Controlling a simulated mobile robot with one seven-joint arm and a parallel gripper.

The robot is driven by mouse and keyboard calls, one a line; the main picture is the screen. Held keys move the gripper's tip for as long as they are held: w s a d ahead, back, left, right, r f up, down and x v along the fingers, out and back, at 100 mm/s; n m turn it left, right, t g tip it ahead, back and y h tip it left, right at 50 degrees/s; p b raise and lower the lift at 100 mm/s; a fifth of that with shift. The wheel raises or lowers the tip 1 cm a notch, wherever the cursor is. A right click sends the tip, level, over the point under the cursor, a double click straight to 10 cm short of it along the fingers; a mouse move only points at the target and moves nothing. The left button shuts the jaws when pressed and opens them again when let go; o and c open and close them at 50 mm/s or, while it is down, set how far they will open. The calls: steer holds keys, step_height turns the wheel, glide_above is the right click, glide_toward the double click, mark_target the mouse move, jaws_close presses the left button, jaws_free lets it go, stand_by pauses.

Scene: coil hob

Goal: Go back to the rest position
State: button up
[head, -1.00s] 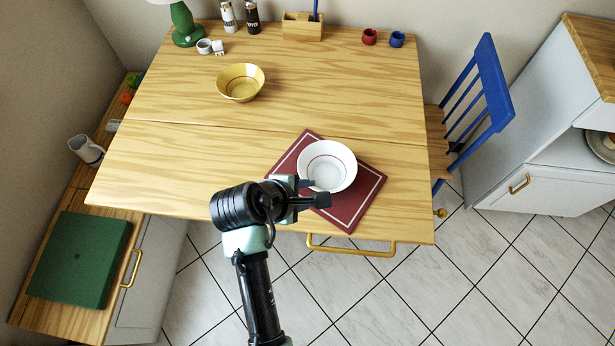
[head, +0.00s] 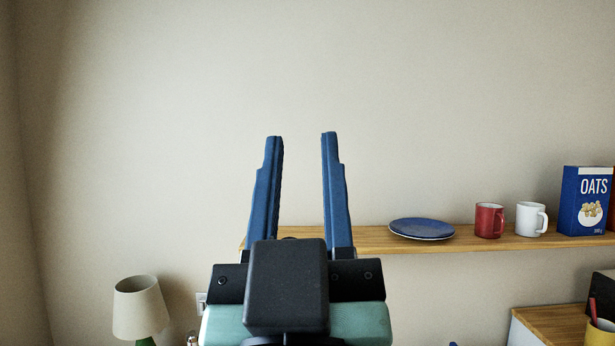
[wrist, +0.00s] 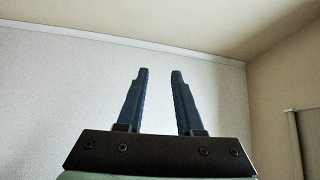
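My gripper (head: 301,140) is raised upright in the middle of the head view, in front of the bare wall. Its two blue fingers stand apart with nothing between them. In the wrist view my gripper (wrist: 161,72) also points up, open and empty, towards the wall and ceiling. The table and the bowls are out of both views now.
A wooden wall shelf (head: 375,240) holds a blue plate (head: 421,229), a red mug (head: 489,220), a white mug (head: 531,218) and an oats box (head: 585,201). A lamp (head: 140,307) stands at lower left. A wooden counter (head: 552,325) is at lower right. The upper wall is clear.

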steer(key=shift+m+t, duration=0.5)
steer(key=shift+t, duration=0.2)
steer(key=s+r, duration=0.3)
steer(key=shift+s+d, duration=0.15)
steer(key=shift+d, duration=0.1)
steer(key=shift+r+p, duration=0.3)
steer(key=shift+p, duration=0.05)
